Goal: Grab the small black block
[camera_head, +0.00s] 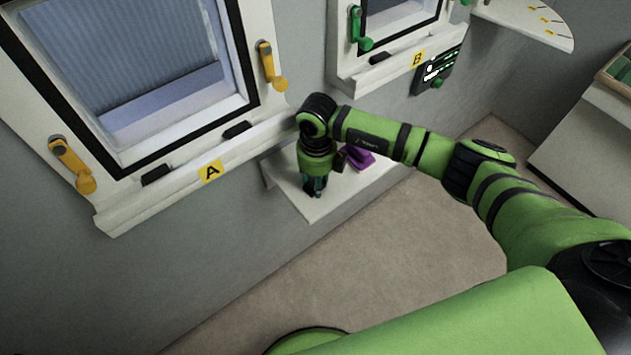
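Small black blocks show in several places. One (157,175) is at the left of the sill of window A, and another (237,130) is at the right of that sill. A third (379,57) is on the sill of window B. My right gripper (314,187) points down over the small white wall shelf (322,207), below and right of window A. Its fingers are dark and small, so I cannot tell whether they are open or hold anything. A dark patch beside the gripper is partly hidden by my arm. My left gripper is out of view.
A purple object (357,157) lies on the shelf, just right of my gripper. Yellow handles (271,68) stick out from window A, and green handles (359,30) from window B. A control panel (438,70) is on the wall. A white counter (590,145) stands at right.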

